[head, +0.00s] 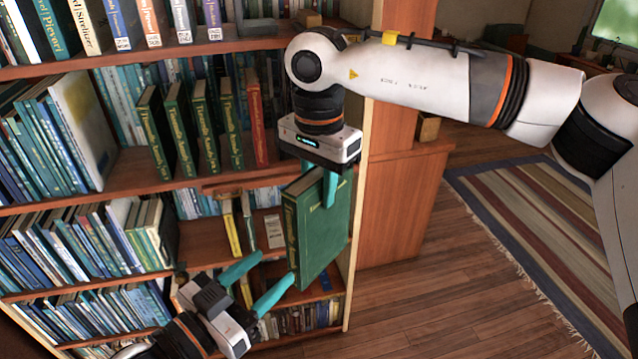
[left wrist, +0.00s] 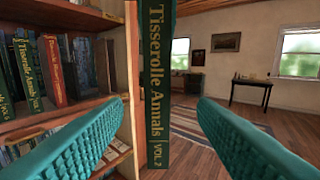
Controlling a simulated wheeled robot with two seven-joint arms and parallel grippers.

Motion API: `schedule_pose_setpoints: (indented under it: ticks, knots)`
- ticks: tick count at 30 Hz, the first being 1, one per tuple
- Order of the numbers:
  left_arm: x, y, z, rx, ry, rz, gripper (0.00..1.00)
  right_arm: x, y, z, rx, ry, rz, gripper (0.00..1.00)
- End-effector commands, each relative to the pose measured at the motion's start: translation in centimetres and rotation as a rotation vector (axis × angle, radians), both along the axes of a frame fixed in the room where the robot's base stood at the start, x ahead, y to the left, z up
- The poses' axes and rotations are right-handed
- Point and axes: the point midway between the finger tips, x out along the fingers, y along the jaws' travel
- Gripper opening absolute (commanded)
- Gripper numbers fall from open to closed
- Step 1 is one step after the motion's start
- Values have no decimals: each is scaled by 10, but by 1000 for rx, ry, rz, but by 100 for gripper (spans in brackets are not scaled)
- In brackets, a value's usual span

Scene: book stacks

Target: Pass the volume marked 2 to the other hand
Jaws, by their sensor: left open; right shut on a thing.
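The green volume marked 2 (head: 318,225) hangs upright in front of the bookcase. Its spine in the left wrist view (left wrist: 158,70) reads "Tisserolle Annals VOL.2". My right gripper (head: 328,185) is shut on its upper part from above; one teal finger lies on the near cover and the other is mostly hidden. My left gripper (head: 274,267) is open and empty, low at the spine side of the book. In the left wrist view the lower spine stands between my left gripper's two fingers (left wrist: 162,105), apparently beyond the tips; contact cannot be told.
Several green volumes (head: 180,125) and a red one (head: 256,122) stand on the bookcase shelf behind. The bookcase side panel (head: 362,215) is close behind the held book. Open wooden floor (head: 420,295) and a striped rug (head: 530,215) lie to the right.

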Motion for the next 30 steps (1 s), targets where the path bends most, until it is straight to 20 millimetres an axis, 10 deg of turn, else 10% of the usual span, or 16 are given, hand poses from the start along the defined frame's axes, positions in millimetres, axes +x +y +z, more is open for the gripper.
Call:
schedule_pose_setpoints:
  ticks: [8, 19, 30]
  knots:
    - [27, 18, -48, 39, 69, 78, 53, 0, 0, 1, 2, -1, -1, 0]
    - [77, 78, -218, 181, 310, 289, 53, 0, 0, 1, 2, -1, -1, 0]
    - [40, 135, -395, 337, 591, 428, 53, 0, 0, 1, 1, -2, 0, 0]
